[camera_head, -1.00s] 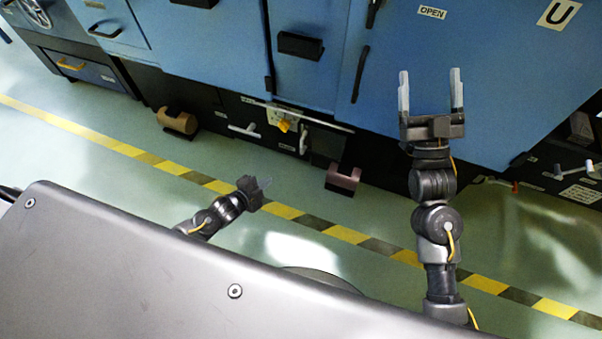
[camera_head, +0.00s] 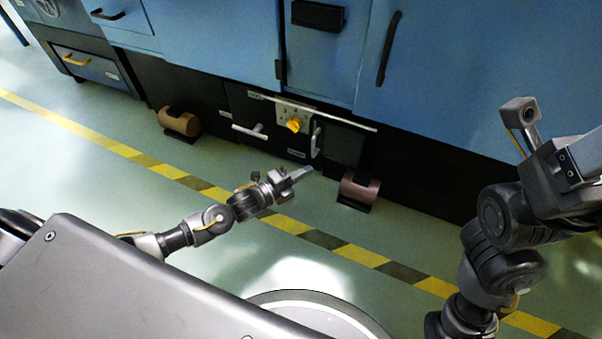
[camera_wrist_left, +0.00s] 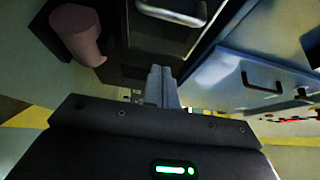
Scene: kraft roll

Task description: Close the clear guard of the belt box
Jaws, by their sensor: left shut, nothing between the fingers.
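The belt box (camera_head: 262,135) is a low black unit under the blue machine, with a pale panel and yellow knob (camera_head: 294,125). A thin, pale, see-through strip (camera_head: 345,121) juts out above the panel and looks like the clear guard's edge; its exact angle is hard to tell. My left gripper (camera_head: 302,173) is shut and empty, in front of and below the box, apart from it. In the left wrist view its closed fingers (camera_wrist_left: 161,86) point toward the dark box and a pale handle (camera_wrist_left: 172,12). My right arm shows at the right; its fingers are outside the frame.
A brown roll (camera_head: 179,122) lies on a black holder at the left. A dark pinkish roll (camera_head: 359,188) sits close to the right of my left gripper. Blue cabinet doors (camera_head: 440,80) stand above. The green floor with striped tape (camera_head: 180,173) is open in front.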

